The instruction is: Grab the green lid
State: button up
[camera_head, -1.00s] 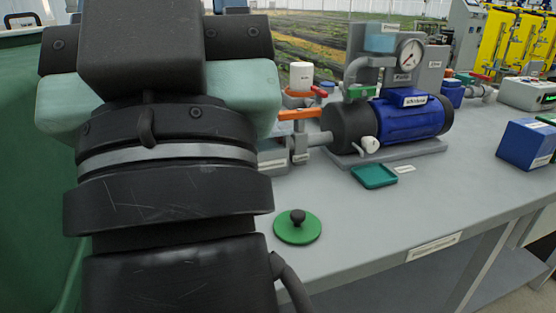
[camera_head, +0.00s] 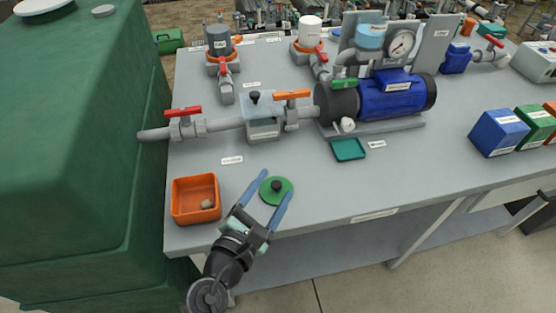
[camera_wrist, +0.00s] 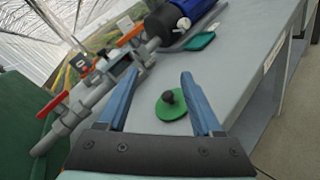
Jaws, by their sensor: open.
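The green lid (camera_head: 276,190) is a round disc with a dark knob on top. It lies flat on the grey bench near its front edge. It also shows in the wrist view (camera_wrist: 172,104), beyond and between my fingers. My gripper (camera_head: 268,184) is open, with two blue fingers spread apart. In the head view the fingertips appear on either side of the lid. I cannot tell how high they are above the bench. Nothing is between the fingers in their grip.
An orange bin (camera_head: 196,212) with a small object inside stands left of the lid. Pipework with a red-handled valve (camera_head: 183,112) and a blue pump (camera_head: 398,100) lie behind. A teal tray (camera_head: 348,158) sits to the right. A green tank (camera_head: 75,150) is at the left.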

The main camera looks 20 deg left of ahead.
aim_at(276, 185)
jog(key=s+a+f+n+p, duration=0.2)
jog(key=s+f+n+p, duration=0.15)
jog(key=s+n, duration=0.3)
jog(key=shift+n+g+y, duration=0.3)
jog(key=shift+n+g, duration=0.05)
jog(key=shift+g, duration=0.05)
jog(key=w, duration=0.2)
jog(key=w+f+b, duration=0.1)
jog(key=w, duration=0.2)
jog(key=w+f, duration=0.1)
jog(key=w, duration=0.2)
jog(key=shift+w+d+b, duration=0.15)
jog(key=shift+w+b, duration=0.05)
jog(key=shift+b, duration=0.1)
jog(key=w, duration=0.1)
jog(key=w+f, duration=0.1)
jog(key=w, duration=0.1)
jog(key=w+b, duration=0.1)
jog(key=shift+w+f, duration=0.3)
jog(key=shift+w, duration=0.05)
grip_shut()
